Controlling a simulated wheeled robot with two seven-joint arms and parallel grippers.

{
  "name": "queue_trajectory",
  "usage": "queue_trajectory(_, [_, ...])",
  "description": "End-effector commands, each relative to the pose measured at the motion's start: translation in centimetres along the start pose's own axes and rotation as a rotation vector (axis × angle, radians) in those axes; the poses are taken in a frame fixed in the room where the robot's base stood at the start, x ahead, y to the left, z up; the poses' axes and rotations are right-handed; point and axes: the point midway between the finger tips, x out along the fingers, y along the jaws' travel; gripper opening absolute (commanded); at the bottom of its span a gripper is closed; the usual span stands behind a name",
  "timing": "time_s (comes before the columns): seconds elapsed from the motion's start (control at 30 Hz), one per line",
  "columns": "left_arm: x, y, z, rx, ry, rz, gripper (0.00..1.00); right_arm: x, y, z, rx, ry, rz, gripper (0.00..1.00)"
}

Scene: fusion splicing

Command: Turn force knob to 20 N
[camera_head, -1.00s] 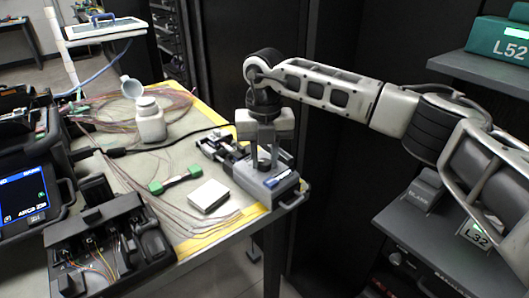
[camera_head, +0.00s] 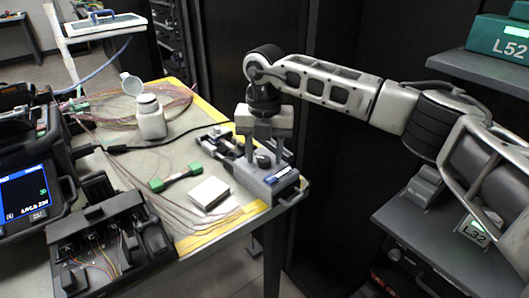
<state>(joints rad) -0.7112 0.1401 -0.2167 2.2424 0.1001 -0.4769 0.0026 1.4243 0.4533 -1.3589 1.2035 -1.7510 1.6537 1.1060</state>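The grey tester (camera_head: 268,185) with a blue-and-white label stands at the right corner of the table. Its dark force knob (camera_head: 263,160) is on top, and I cannot read its setting. My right gripper (camera_head: 264,152) points straight down over the tester. Its two fingers are spread, one on each side of the knob, with visible gaps between them and it. Whether the tips are level with the knob or just above it is hard to tell. My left gripper is not in view.
A white pad (camera_head: 209,193) and a green-ended tool (camera_head: 175,178) lie left of the tester, beside loose fibres. A white bottle (camera_head: 151,118) stands behind. A black open case (camera_head: 110,240) is at front left. A dark shelf (camera_head: 440,235) stands right, across a gap.

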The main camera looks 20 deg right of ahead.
Motion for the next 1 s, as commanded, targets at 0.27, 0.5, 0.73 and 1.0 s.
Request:
queue_trajectory(0.27, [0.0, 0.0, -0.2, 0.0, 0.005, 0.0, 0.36, 0.1, 0.0, -0.1, -0.001, 0.004, -0.003, 0.48])
queue_trajectory(0.5, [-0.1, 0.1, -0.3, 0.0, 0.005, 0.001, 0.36, -2.3, 0.0, 0.0, -0.002, 0.001, -0.001, 0.48])
queue_trajectory(0.73, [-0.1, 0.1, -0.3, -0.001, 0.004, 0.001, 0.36, -7.9, 0.0, 0.0, -0.001, -0.001, 0.0, 0.48])
queue_trajectory(1.0, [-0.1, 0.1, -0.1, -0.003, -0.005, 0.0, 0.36, -13.6, 0.0, 0.0, -0.001, 0.001, 0.0, 0.48])
